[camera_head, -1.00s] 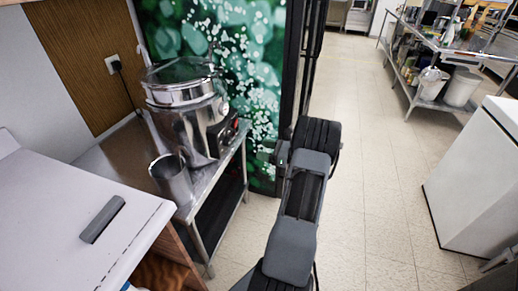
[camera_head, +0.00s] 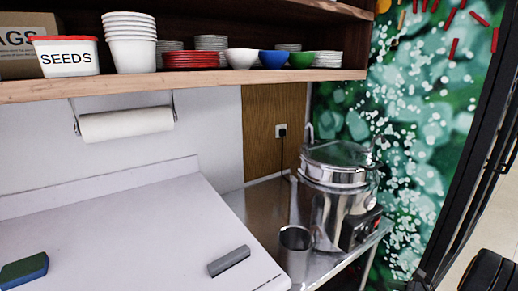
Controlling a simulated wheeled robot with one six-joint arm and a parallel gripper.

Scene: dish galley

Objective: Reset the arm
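Only a dark piece of my arm (camera_head: 488,272) shows, at the bottom right corner of the head view. My gripper is out of the picture, so whether it is open or holds anything is hidden. The visible arm piece is to the right of the counter and the steel table, apart from the things on them.
A white counter (camera_head: 130,235) bears a grey block (camera_head: 229,261) and a blue-green sponge (camera_head: 24,270). A steel pot (camera_head: 325,205) and a metal cup (camera_head: 295,252) stand on a steel side table (camera_head: 262,208). A wooden shelf (camera_head: 200,84) holds bowls above a paper towel roll (camera_head: 126,123).

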